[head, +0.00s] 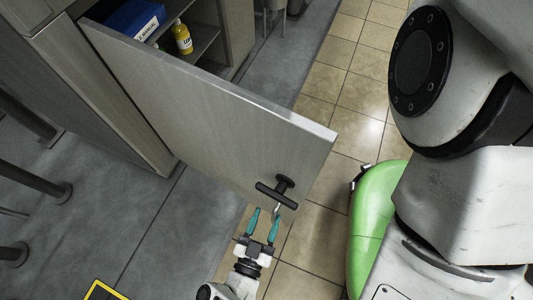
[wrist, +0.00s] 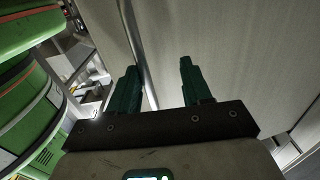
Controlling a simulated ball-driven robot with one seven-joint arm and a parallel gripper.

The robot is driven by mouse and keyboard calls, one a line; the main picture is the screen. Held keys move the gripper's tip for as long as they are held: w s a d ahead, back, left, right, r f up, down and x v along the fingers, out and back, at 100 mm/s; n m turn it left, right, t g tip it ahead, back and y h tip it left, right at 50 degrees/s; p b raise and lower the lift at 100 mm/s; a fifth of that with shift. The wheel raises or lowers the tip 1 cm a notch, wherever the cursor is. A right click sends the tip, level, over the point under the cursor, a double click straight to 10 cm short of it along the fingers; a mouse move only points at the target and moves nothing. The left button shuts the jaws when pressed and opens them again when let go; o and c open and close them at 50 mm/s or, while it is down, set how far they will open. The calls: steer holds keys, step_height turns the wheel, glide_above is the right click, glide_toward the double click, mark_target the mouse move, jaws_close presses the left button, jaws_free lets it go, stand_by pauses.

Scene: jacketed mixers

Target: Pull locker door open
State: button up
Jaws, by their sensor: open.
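The grey locker door (head: 215,110) stands swung open from the locker (head: 95,75) in the head view. A black T-shaped handle (head: 276,193) sits near the door's lower right corner. My gripper (head: 264,222) is just below the handle with its two teal fingers apart and nothing between them. In the wrist view my gripper (wrist: 157,85) is open in front of the pale door panel (wrist: 235,55). The handle cannot be made out in the wrist view. Whether a fingertip touches the door or handle, I cannot tell.
Inside the locker are a blue binder (head: 133,18) and a yellow bottle (head: 183,38) on shelves. Dark posts (head: 35,185) stand on the grey floor at left. Tiled floor (head: 335,95) lies clear beyond the door. A yellow-edged sign (head: 103,290) is at the bottom.

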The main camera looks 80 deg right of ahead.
steer(key=shift+a, duration=0.1)
stand_by(0.3)
steer(key=w+a, duration=0.1)
steer(key=a, duration=0.9)
steer(key=shift+w+a+b, duration=0.3)
steer(key=shift+a+b, duration=0.05)
